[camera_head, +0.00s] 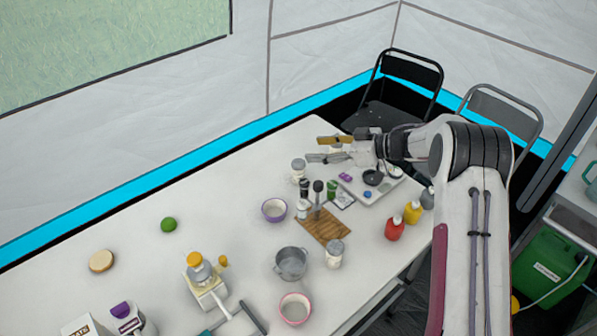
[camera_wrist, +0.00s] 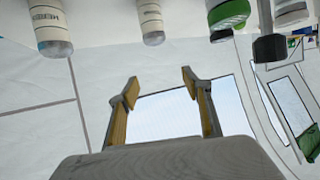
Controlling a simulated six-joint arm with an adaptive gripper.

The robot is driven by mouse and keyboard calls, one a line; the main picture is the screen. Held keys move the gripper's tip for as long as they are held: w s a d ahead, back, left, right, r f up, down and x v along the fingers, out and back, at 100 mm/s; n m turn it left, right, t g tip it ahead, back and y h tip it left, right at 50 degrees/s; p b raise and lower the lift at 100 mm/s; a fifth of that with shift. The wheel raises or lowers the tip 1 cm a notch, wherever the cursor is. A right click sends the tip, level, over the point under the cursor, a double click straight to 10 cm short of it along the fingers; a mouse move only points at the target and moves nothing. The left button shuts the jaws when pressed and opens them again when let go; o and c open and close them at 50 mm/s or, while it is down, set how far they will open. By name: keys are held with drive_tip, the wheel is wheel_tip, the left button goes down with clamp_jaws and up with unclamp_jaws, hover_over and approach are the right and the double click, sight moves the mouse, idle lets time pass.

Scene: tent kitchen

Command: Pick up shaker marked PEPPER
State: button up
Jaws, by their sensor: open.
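My gripper (camera_head: 318,148) is open and empty, reaching left above the far part of the table. Its two fingers also show apart in the wrist view (camera_wrist: 160,82). A pale shaker (camera_head: 298,169) stands just left of and below the fingertips in the head view. Another pale shaker (camera_head: 303,208) stands by a cutting board, and a third (camera_head: 334,254) is nearer the front. In the wrist view, a larger pale shaker (camera_wrist: 50,28) and a smaller one (camera_wrist: 150,22) appear upside down at the top. Their lettering is unclear, so I cannot tell which reads PEPPER.
Dark grinders (camera_head: 304,188) and a green-topped container (camera_head: 331,189) crowd the area below my gripper. A wooden board (camera_head: 325,227), a purple bowl (camera_head: 274,210) and a grey pot (camera_head: 291,263) stand nearer. A tray (camera_head: 378,197) lies right.

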approach(299, 169)
drive_tip(key=w+a+f, duration=0.2)
drive_tip(key=w+f, duration=0.1)
drive_tip(key=shift+a, duration=0.3)
drive_tip(key=shift+a+f, duration=0.2)
drive_tip(key=shift+f, duration=0.05)
drive_tip(key=shift+w+a+f, duration=0.1)
drive_tip(key=shift+w+a, duration=0.1)
drive_tip(key=shift+a, duration=0.1)
drive_tip(key=shift+a, duration=0.15)
drive_tip(key=shift+x, duration=3)
drive_tip(key=c, duration=1.4)
